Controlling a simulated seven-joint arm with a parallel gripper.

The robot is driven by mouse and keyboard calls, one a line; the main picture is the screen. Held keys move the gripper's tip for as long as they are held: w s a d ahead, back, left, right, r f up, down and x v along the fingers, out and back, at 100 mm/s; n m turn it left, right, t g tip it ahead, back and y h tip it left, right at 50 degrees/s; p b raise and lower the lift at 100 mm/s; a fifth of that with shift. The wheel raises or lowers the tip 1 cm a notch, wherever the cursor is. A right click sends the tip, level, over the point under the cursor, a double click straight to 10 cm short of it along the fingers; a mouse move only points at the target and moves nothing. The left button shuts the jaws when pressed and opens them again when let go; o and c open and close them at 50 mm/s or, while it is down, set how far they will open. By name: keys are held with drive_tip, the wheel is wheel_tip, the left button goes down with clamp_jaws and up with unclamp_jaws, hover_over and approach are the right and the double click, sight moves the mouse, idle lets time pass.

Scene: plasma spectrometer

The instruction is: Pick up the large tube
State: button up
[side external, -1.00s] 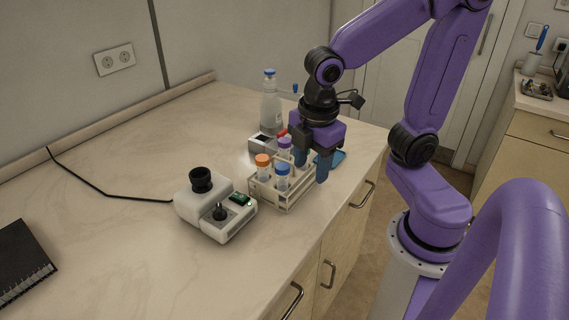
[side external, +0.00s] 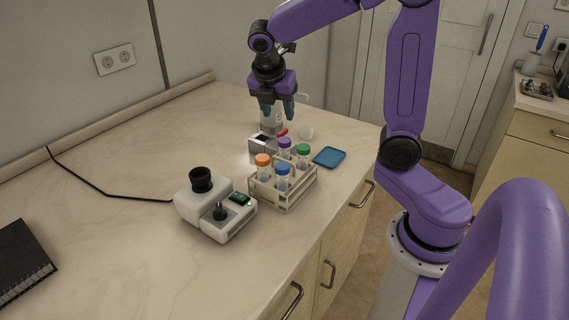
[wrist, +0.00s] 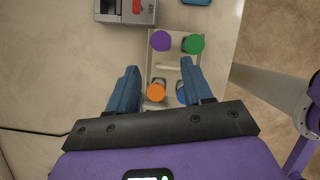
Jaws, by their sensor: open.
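A pale rack (side external: 294,200) holds upright tubes with orange (side external: 263,160), blue (side external: 282,169), purple (side external: 285,143) and green (side external: 303,150) caps. Which one is the large tube I cannot tell for certain. In the wrist view the purple cap (wrist: 161,40) and green cap (wrist: 193,44) lie beyond my fingertips. The orange cap (wrist: 156,92) lies between my fingers, and the blue cap is partly hidden by the right finger. My gripper (side external: 277,116) is open and empty, raised above and behind the rack in the side view. Its fingers (wrist: 160,67) point down.
A white device with a black knob (side external: 201,180) stands left of the rack. A small grey box (side external: 262,144) with a red part is behind it.

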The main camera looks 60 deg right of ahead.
sight(285, 140)
drive_tip(key=x, duration=1.4)
drive_tip(key=shift+d+f, duration=0.15)
drive_tip(key=shift+f, duration=0.25)
clamp_jaws()
